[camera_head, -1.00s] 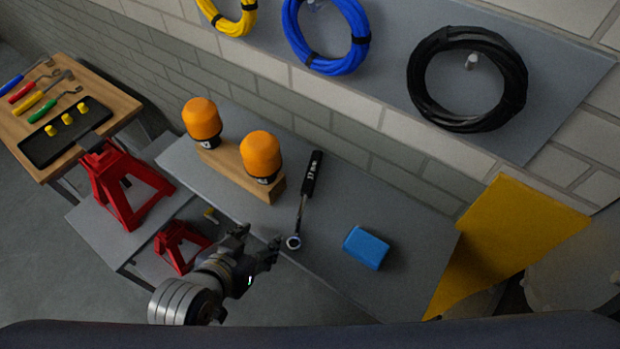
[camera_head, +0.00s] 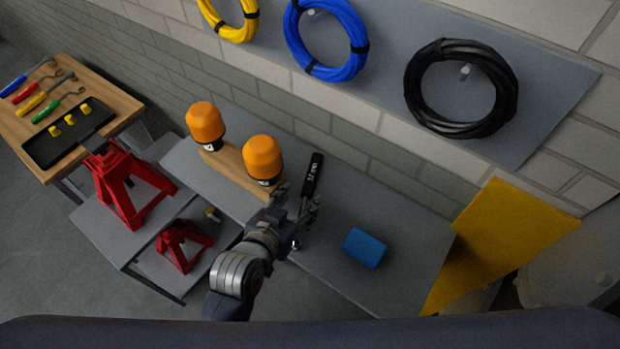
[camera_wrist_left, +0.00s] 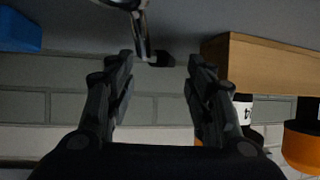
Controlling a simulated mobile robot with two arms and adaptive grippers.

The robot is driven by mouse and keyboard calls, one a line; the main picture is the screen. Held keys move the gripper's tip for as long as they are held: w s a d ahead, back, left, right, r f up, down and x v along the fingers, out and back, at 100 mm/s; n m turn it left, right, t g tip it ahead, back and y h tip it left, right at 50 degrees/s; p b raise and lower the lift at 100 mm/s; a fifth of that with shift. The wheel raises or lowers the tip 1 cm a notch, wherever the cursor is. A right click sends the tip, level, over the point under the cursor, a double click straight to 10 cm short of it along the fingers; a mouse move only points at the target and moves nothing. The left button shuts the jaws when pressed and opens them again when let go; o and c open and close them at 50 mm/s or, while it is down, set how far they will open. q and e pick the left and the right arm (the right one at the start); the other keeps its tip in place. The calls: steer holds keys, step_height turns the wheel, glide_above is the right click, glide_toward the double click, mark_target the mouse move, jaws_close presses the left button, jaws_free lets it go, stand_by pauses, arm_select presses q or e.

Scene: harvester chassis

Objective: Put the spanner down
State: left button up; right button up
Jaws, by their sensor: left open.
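The spanner (camera_head: 313,176) has a black handle with white lettering and a metal shaft. It lies on the grey bench (camera_head: 405,280), its handle toward the wall and its ring head toward the front edge. My left gripper (camera_head: 299,203) is open over the spanner's shaft and hides much of it in the head view. In the left wrist view the spanner (camera_wrist_left: 140,32) shows beyond the open fingers (camera_wrist_left: 160,75), roughly in line with the gap between them. I see no contact between fingers and spanner. My right gripper is not in view.
Two orange-capped items (camera_head: 205,125) stand on a wooden block (camera_head: 230,169) left of the spanner. A blue block (camera_head: 364,248) lies to its right, with bare bench around it. A yellow panel (camera_head: 500,235) stands at the right end. Red jack stands (camera_head: 122,185) are at left.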

mark_target(305, 194)
arm_select(q)
steer(key=shift+p+x, duration=0.4)
steer(key=shift+x, duration=1.35)
steer(key=shift+s+r, duration=0.1)
steer(key=shift+c, duration=0.6)
jaws_close()
